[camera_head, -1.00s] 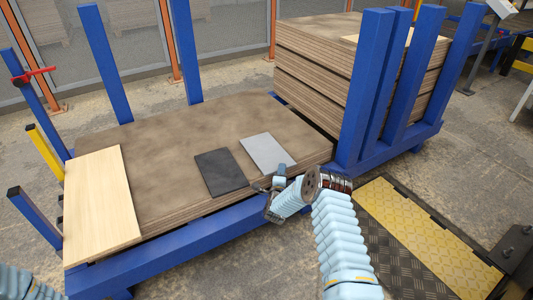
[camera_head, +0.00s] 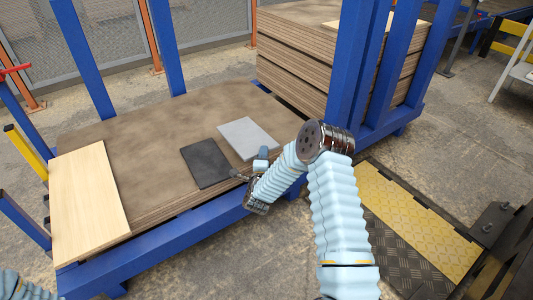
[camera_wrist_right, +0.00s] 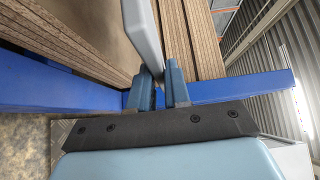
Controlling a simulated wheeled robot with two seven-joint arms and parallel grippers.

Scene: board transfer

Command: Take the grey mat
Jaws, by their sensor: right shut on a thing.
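The grey mat (camera_head: 247,137) is a thin light-grey sheet over the right part of the brown board stack, beside a black mat (camera_head: 205,164). My right gripper (camera_head: 262,156) is at its near edge, shut on it. In the right wrist view the mat (camera_wrist_right: 143,32) shows nearly edge-on between the two blue-grey fingers (camera_wrist_right: 159,84). I cannot tell for sure whether it is clear of the boards. Only a bit of my left arm shows at the bottom left; its gripper is out of view.
A pale wooden board (camera_head: 88,200) lies on the left end of the brown stack (camera_head: 150,135). A yellow-and-black floor plate (camera_head: 420,210) is at right.

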